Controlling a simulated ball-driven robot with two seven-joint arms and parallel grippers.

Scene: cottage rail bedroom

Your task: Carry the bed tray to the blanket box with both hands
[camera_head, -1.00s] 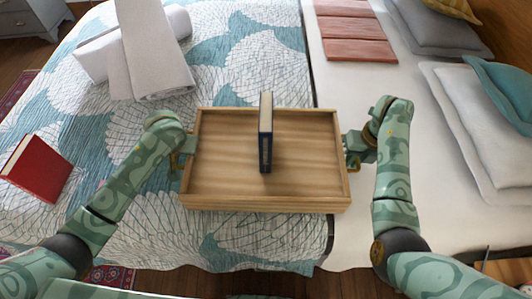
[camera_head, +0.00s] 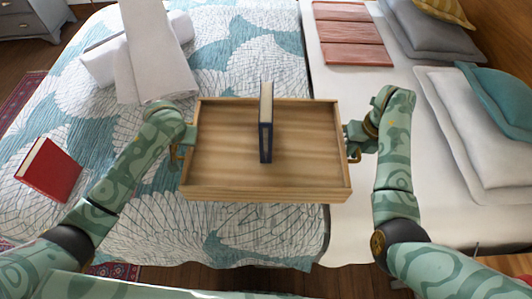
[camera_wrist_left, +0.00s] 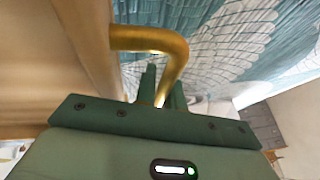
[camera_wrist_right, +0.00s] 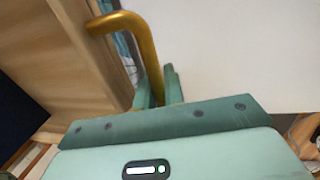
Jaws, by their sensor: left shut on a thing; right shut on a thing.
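The bed tray (camera_head: 225,150) is a shallow light-wood box with brass handles, held level between my two grippers in the head view. A dark blue book (camera_head: 266,140) stands upright inside it, near the middle. My left gripper (camera_head: 180,148) is shut on the tray's left handle; the left wrist view shows the brass handle (camera_wrist_left: 150,38) between its fingers. My right gripper (camera_head: 354,146) is shut on the right handle; the brass handle (camera_wrist_right: 125,20) also shows in the right wrist view. I cannot make out which thing is the blanket box.
Below the tray are a bed with a teal and white patterned quilt (camera_head: 90,130) and a white surface (camera_head: 365,95) with cushions (camera_head: 475,120). A red book (camera_head: 50,170) and white towels (camera_head: 155,60) lie on the quilt. Wooden floor shows at the front.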

